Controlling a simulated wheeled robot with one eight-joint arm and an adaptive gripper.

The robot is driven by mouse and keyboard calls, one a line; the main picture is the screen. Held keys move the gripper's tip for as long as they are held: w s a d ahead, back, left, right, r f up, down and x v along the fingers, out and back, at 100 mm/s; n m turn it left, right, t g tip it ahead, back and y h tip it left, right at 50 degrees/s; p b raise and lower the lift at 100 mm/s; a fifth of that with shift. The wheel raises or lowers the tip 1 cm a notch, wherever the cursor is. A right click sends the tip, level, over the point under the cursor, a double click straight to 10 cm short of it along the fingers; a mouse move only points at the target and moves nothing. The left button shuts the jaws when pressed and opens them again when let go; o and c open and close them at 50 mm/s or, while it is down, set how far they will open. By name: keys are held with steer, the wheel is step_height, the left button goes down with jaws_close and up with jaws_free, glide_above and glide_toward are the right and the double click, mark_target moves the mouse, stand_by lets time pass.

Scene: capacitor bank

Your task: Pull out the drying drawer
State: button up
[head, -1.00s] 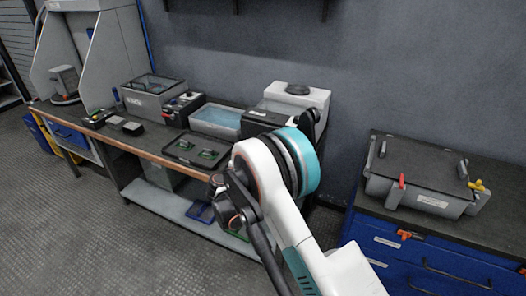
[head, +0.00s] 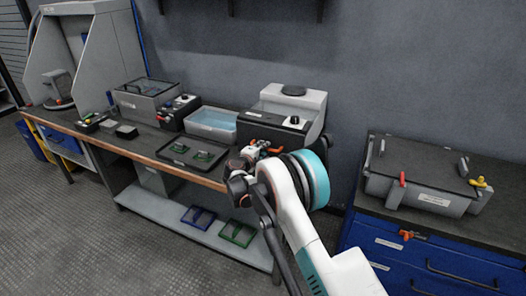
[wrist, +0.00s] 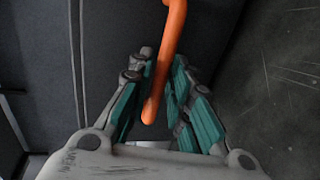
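A light grey unit (head: 300,97) with a dark front and a knob stands at the right end of the bench. An orange handle (head: 267,148) shows low on its front, partly hidden by my arm; I take it for the drying drawer's handle. In the wrist view the orange bar (wrist: 168,55) runs down between the teal finger pads of my gripper (wrist: 158,100). The fingers are apart, one on each side of the bar, with a gap visible on the right. In the head view my gripper (head: 248,163) is at the unit's front, mostly hidden.
On the bench are a blue-filled basin (head: 212,121), a dark tray (head: 190,152) with green pieces, and a grey box (head: 140,100). A blue cabinet (head: 425,270) with a lidded grey case (head: 420,190) stands at the right. Blue and green frames lie on the lower shelf.

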steer(key=shift+w+d, duration=0.1)
steer(key=shift+w, duration=0.1)
jaws_close()
steer(key=f+v, duration=0.2)
steer(key=v, duration=0.8)
steer(key=s+f+v, duration=0.1)
steer(key=f+v, duration=0.1)
steer(key=v, duration=0.8)
steer(key=shift+s, duration=0.2)
steer(key=shift+f, duration=0.1)
jaws_free()
steer(key=shift+a, duration=0.2)
steer(key=v, duration=1.2)
